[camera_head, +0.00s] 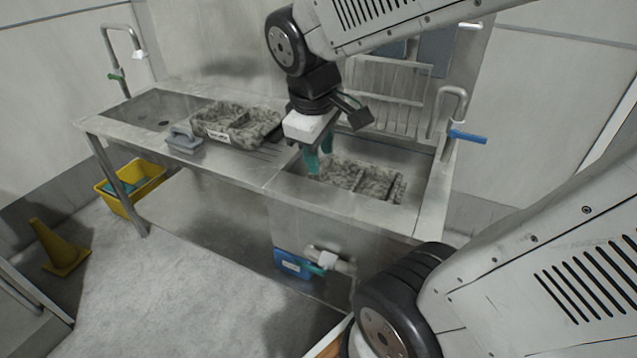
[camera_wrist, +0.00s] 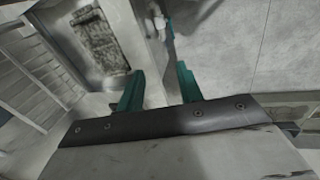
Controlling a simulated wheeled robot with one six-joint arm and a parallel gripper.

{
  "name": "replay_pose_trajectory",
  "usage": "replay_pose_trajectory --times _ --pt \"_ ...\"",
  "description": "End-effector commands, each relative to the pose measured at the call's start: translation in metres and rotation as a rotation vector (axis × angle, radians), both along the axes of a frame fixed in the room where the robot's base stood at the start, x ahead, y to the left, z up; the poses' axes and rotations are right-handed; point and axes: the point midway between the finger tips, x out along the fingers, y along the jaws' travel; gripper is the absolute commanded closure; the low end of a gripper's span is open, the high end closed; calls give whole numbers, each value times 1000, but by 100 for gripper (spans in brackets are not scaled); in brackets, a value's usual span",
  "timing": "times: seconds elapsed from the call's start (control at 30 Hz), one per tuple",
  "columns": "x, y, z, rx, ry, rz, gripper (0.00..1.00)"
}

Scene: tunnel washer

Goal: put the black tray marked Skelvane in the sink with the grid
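A mottled grey-black tray (camera_head: 238,124) with compartments and a white front label (camera_head: 217,135) sits on the middle drainboard; the label is too small to read. A second mottled tray (camera_head: 362,180) lies in the right sink (camera_head: 418,206), and also shows in the wrist view (camera_wrist: 98,40). I cannot read a mark on it. My gripper (camera_head: 318,162) hangs above the right sink's left side. In the wrist view its teal fingers (camera_wrist: 158,75) are apart, with nothing between them.
A grey handled block (camera_head: 183,140) stands beside the drainboard tray. A wire rack (camera_head: 388,95) stands behind the right sink. Taps with a green handle (camera_head: 116,77) and a blue handle (camera_head: 468,137) rise at the ends. A yellow bin (camera_head: 125,188) and cone (camera_head: 62,247) stand on the floor.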

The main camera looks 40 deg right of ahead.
Motion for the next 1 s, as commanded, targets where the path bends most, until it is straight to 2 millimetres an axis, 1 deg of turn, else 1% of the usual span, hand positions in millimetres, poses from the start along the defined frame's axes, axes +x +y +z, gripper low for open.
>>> replay_pose_trajectory --times 0.03,0.1,0.2,0.3,0.47,1.0 --pt "-17 17 7 44 -24 -59 64" --pt "-40 37 11 108 -36 -147 64" --pt "-65 58 15 180 -40 -241 64" --pt "-80 72 16 226 -35 -298 64" --pt "-88 78 16 249 -30 -330 64" --pt "-87 77 17 247 -33 -329 64"
